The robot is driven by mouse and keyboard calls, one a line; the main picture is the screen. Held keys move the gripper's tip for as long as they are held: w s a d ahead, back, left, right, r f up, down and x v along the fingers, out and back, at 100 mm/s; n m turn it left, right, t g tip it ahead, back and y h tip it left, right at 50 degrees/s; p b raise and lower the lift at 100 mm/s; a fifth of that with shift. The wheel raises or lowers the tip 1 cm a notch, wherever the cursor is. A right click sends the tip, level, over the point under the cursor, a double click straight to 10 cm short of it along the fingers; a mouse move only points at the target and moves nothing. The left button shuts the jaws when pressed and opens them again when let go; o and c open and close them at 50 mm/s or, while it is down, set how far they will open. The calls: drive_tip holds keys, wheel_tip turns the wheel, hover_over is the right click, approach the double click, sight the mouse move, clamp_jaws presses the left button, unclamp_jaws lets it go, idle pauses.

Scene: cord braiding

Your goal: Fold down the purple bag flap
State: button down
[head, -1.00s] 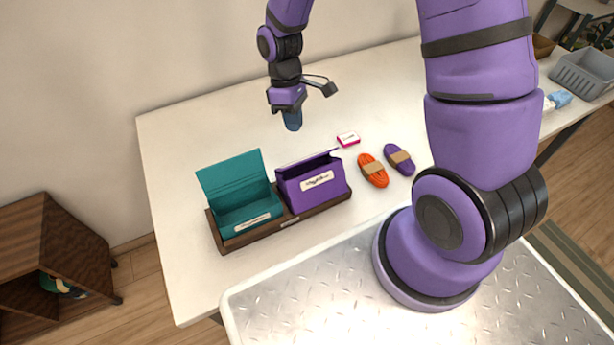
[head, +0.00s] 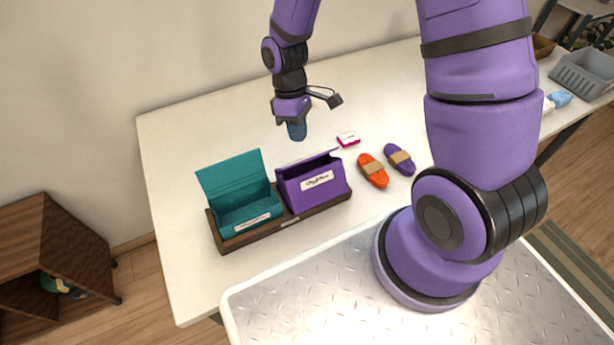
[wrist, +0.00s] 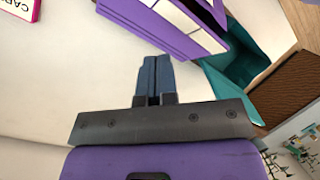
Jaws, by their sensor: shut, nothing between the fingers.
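The purple bag (head: 315,187) stands upright in a dark wooden holder (head: 290,222), with a white label on its front. Its purple flap (head: 308,161) shows as a thin band along the bag's top rear edge; its exact tilt is hard to tell. In the wrist view the purple bag (wrist: 185,22) is at the top, beyond the fingertips. My gripper (head: 297,132) is behind the bag and above the table, pointing down, apart from the bag. In the wrist view my gripper's blue fingers (wrist: 154,75) are together and empty.
A teal bag (head: 245,207) with its flap (head: 232,172) raised stands left of the purple bag. A pink-and-white box (head: 348,138), an orange cord bundle (head: 373,170) and a purple cord bundle (head: 399,159) lie to the right. The white table (head: 195,130) is clear behind the bags.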

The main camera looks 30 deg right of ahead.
drive_tip(key=shift+s+f, duration=0.7)
drive_tip(key=shift+s, duration=0.05)
drive_tip(key=shift+x, duration=1.1)
drive_tip(key=shift+s, duration=0.1)
drive_tip(key=shift+f, duration=0.85)
wheel_tip(320, 180, up, 8)
idle(0.7)
idle(0.4)
